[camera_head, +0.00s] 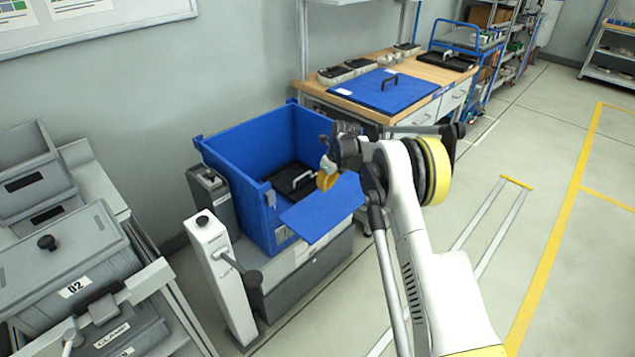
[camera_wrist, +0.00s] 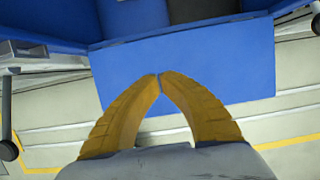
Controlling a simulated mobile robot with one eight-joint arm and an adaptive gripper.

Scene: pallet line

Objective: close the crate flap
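The blue crate (camera_head: 262,148) stands on a grey stand, open at the top. Its front flap (camera_head: 322,210) is folded down and sticks outward toward the floor side. The flap also shows in the wrist view (camera_wrist: 205,68) as a flat blue panel. My gripper (camera_head: 326,175) is over the crate's front opening, near the flap. In the wrist view my gripper's yellow fingers (camera_wrist: 160,78) meet at the tips, with nothing seen between them. The tips overlap the flap in that view; whether they touch it I cannot tell.
A black item with a handle (camera_head: 291,180) lies inside the crate. A white post with a black knob (camera_head: 219,275) stands left of the stand. A workbench with a blue lid (camera_head: 385,92) is behind. Grey bins (camera_head: 68,262) fill the left. The floor at right is clear.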

